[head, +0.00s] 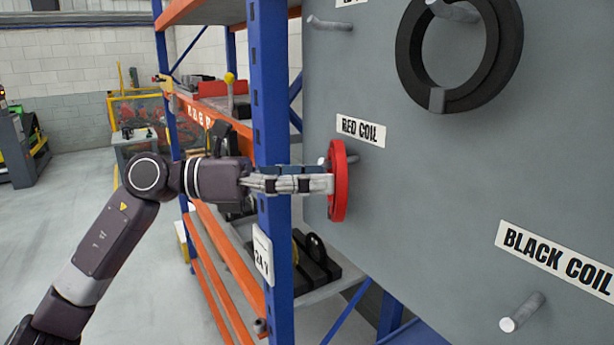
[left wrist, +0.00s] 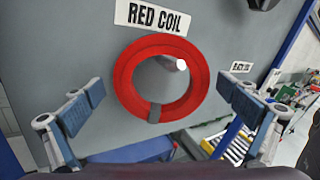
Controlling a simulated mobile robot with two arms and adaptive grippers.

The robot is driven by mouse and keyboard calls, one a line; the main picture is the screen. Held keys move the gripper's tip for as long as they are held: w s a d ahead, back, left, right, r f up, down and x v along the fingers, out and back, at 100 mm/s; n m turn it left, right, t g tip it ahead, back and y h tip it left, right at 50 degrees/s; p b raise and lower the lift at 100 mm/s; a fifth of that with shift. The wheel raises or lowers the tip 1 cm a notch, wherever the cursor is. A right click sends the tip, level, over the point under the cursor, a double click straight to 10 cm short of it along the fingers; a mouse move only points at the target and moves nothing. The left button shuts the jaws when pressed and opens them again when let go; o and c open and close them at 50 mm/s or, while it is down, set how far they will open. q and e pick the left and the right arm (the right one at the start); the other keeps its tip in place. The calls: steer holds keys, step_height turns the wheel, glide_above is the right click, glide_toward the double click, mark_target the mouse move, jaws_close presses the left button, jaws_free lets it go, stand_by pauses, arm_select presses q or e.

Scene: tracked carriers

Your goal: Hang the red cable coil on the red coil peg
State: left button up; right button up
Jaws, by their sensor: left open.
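The red cable coil (head: 339,180) is in front of the grey board, below the RED COIL label; it also shows in the left wrist view (left wrist: 125,82). The red coil peg (head: 322,160) passes through the coil's hole, and its pale tip (left wrist: 181,65) shows in the upper right of the hole. The coil is around the peg; I cannot tell whether it rests on it or touches the board. My left gripper (head: 325,184) is open at the coil. In the left wrist view its fingers (left wrist: 165,108) stand apart on either side of the coil, with gaps.
A black coil (head: 411,70) hangs on a peg at the upper right. The black coil peg (head: 522,312) at the lower right is bare. A blue rack upright (head: 270,90) stands close beside my left arm. Another bare peg (head: 330,24) is above.

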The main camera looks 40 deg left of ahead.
arm_select(q)
steer(key=v, duration=1.1)
steer(key=shift+a, duration=0.3)
